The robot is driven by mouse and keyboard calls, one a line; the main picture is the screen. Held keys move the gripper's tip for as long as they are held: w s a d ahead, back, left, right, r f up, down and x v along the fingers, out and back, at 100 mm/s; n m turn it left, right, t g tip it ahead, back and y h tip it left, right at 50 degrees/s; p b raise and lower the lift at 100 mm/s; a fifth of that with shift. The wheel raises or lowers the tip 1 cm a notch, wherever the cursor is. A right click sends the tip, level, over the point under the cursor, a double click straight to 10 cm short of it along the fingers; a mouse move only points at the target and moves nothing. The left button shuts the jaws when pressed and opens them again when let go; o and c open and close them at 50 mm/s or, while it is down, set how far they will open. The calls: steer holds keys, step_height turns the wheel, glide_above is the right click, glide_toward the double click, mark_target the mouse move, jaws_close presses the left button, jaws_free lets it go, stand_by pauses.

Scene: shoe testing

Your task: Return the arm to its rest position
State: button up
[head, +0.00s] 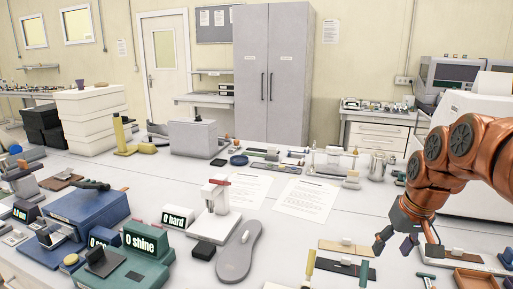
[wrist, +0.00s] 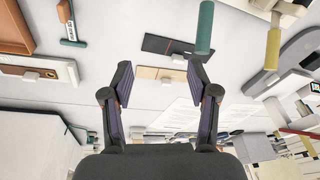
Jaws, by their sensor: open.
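My gripper (head: 408,243) is at the end of my copper-coloured arm, on the right side of the head view. Its fingers are spread and point down above the white table. In the wrist view my gripper (wrist: 160,92) shows two dark fingers with purple pads, wide apart, with nothing held between them. A tan strip (head: 347,247) and a dark strip (head: 340,266) lie on the table to the left of the gripper in the head view. The gripper appears clear of the table, but the exact height is hard to tell.
A green device reading "0 shine" (head: 137,258) and a blue device (head: 85,212) stand at the left. A grey shoe sole (head: 238,250) lies mid-table. A brown tray (head: 474,279) is at the lower right. Paper sheets (head: 305,200) cover the table's middle.

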steer(key=s+a+f+g, duration=0.1)
steer(key=s+a, duration=0.3)
steer(key=s, duration=0.5)
steer(key=s+a+f+g+p, duration=0.1)
steer(key=s+a+f, duration=0.3)
steer(key=s, duration=0.5)
steer(key=s+a+f+g, duration=0.2)
steer(key=s+a, duration=0.2)
steer(key=s, duration=0.6)
steer(key=shift+a+f+h+p, duration=0.35)
steer(key=shift+f+h+p, duration=0.05)
